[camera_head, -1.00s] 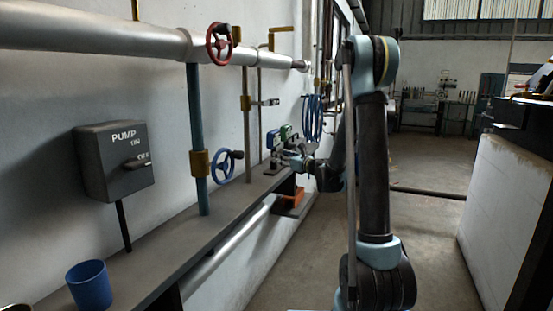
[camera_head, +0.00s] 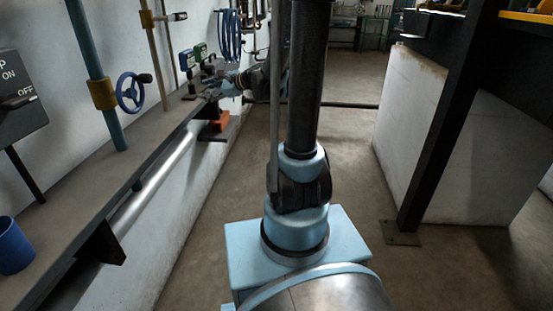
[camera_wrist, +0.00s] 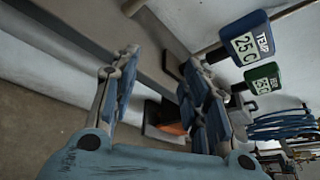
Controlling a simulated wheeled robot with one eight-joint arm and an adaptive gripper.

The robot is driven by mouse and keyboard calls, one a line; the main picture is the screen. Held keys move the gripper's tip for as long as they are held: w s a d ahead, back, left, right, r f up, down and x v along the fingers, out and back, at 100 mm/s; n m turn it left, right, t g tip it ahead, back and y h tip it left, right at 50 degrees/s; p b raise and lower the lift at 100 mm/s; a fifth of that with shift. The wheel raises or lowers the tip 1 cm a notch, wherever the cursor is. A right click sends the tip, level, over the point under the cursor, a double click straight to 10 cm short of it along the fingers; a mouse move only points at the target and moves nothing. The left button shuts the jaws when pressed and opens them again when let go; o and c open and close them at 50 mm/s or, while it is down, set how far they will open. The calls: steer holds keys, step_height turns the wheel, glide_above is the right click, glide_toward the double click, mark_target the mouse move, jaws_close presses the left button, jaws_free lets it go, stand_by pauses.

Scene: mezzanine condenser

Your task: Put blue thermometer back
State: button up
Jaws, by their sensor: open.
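The blue thermometer (camera_wrist: 247,40), a boxy head reading "TEMP 25 C" with a thin stem, is at the upper right of the wrist view. In the head view the blue thermometer (camera_head: 187,60) is small, above the far part of the wall shelf. A green gauge (camera_wrist: 262,79) is beside it; it also shows in the head view (camera_head: 200,52). My gripper (camera_wrist: 162,70) is open with nothing visible between its fingers, low by the shelf and to one side of the thermometer. In the head view my gripper (camera_head: 212,92) is small and partly obscured. I cannot tell how the stem is supported.
The grey wall shelf (camera_head: 95,190) carries a blue cup (camera_head: 14,245). A blue valve wheel (camera_head: 130,92) and pipes stand along the wall. Blue hose coils (camera_head: 229,35) hang beyond. An orange object (camera_head: 215,125) is below the shelf.

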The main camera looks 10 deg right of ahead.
steer(key=s+d+f+n+g+h, duration=0.2)
steer(key=s+d+n, duration=0.4)
steer(key=s, duration=0.5)
steer(key=s+d+f+n+g+h, duration=0.2)
steer(key=s+d+f+n+h, duration=0.3)
steer(key=s, duration=0.6)
steer(key=s+d+f+n+g+h, duration=0.2)
steer(key=s+d+f+n+h, duration=0.2)
steer(key=s+d+f+n, duration=0.3)
steer(key=s+d, duration=0.1)
steer(key=s, duration=0.3)
steer(key=shift+s+d+g, duration=0.2)
steer(key=shift+s+g, duration=0.1)
steer(key=shift+g, duration=0.1)
